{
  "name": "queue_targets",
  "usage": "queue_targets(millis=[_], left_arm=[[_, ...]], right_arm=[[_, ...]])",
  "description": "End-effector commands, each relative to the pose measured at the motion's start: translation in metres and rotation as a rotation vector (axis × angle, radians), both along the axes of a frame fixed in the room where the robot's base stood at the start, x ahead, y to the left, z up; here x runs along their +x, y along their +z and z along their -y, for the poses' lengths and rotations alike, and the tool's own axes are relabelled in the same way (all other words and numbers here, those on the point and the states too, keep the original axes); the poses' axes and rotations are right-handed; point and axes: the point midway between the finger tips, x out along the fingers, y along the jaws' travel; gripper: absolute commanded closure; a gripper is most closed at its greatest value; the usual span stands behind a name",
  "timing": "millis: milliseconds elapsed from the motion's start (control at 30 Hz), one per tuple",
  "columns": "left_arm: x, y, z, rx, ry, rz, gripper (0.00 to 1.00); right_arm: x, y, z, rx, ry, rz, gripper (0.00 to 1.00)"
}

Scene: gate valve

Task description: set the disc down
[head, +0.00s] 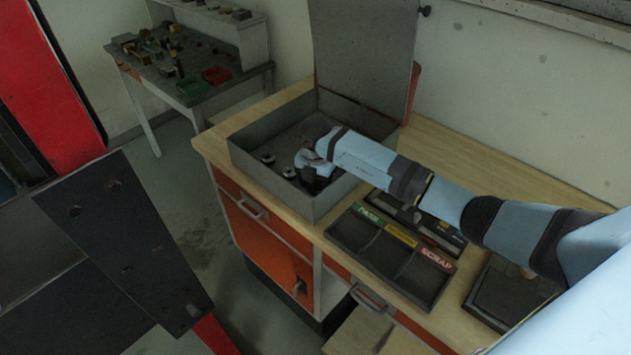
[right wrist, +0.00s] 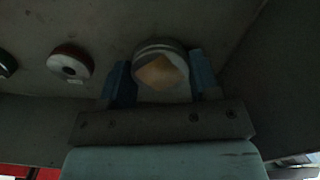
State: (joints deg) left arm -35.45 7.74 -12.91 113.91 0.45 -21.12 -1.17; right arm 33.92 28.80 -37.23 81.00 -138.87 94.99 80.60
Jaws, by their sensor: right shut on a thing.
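My right gripper (head: 309,180) reaches down inside the open grey metal box (head: 253,182) on the bench. In the right wrist view, the two blue fingers of the right gripper (right wrist: 161,75) are shut on a round disc (right wrist: 160,72) with a pale rim and a tan, diamond-shaped patch on its face. The disc is low over or on the box floor; I cannot tell whether it touches. In the head view the arm and gripper hide it. My left gripper is not in view.
Small round parts stand in the box: one (head: 267,158) near the left wall, and a red-rimmed ring (right wrist: 70,65) left of the gripper. The box lid (head: 363,60) stands open behind. A sorting tray (head: 345,234) with coloured labels, one reading SCRAP, lies on the bench (head: 480,150).

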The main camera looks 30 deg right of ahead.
Motion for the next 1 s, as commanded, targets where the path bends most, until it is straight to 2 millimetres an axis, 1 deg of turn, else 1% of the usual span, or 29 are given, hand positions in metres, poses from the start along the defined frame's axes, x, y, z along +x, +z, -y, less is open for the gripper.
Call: queue_targets(millis=[100, 133, 167, 200, 233, 467, 567, 633, 767, 1000], left_arm=[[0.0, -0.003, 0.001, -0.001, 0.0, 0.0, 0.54], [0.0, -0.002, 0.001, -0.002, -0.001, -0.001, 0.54], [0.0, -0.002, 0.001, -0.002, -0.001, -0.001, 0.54], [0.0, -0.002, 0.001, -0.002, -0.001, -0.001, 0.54], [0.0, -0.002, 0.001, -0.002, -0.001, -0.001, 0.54], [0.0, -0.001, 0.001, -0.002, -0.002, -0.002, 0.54], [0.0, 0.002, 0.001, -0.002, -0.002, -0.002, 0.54], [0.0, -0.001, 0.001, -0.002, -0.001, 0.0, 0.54], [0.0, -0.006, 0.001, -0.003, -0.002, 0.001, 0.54], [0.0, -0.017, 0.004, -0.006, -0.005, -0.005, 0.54]], right_arm=[[0.0, -0.004, 0.0, 0.0, 0.0, 0.001, 0.79], [0.0, -0.003, 0.0, 0.0, 0.0, 0.0, 0.39], [0.0, -0.003, 0.0, 0.0, 0.0, 0.0, 0.32], [0.0, -0.003, 0.0, 0.0, 0.0, 0.0, 0.23], [0.0, -0.003, 0.0, 0.0, 0.0, 0.0, 0.18], [0.0, -0.003, 0.0, 0.0, 0.0, 0.0, 0.18], [0.0, 0.002, 0.0, 0.0, 0.0, 0.0, 0.18], [0.001, 0.007, 0.0, 0.0, 0.0, 0.002, 0.18], [0.001, 0.029, 0.0, -0.001, 0.002, 0.004, 0.18], [0.001, 0.081, 0.0, -0.001, 0.0, 0.004, 0.18]])
